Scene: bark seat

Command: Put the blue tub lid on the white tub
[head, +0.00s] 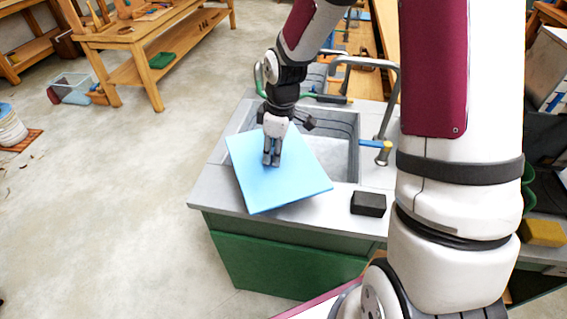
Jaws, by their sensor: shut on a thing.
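The blue tub lid (280,190) is a flat, light blue square panel over the left part of the sink counter. My gripper (271,162) points down at the upper middle of the lid, its fingers shut on it. What part of the lid the fingers hold is too small to tell. I cannot tell if the lid touches the counter. A white tub (11,130) stands on the floor at the far left edge, partly cut off, with something blue at its top.
The sink counter (205,184) has a metal tap (384,120) and a black block (368,204) on it. A wooden workbench (150,45) stands at the upper left. A clear bin (73,88) sits on the floor beside it. The floor left of the counter is mostly open.

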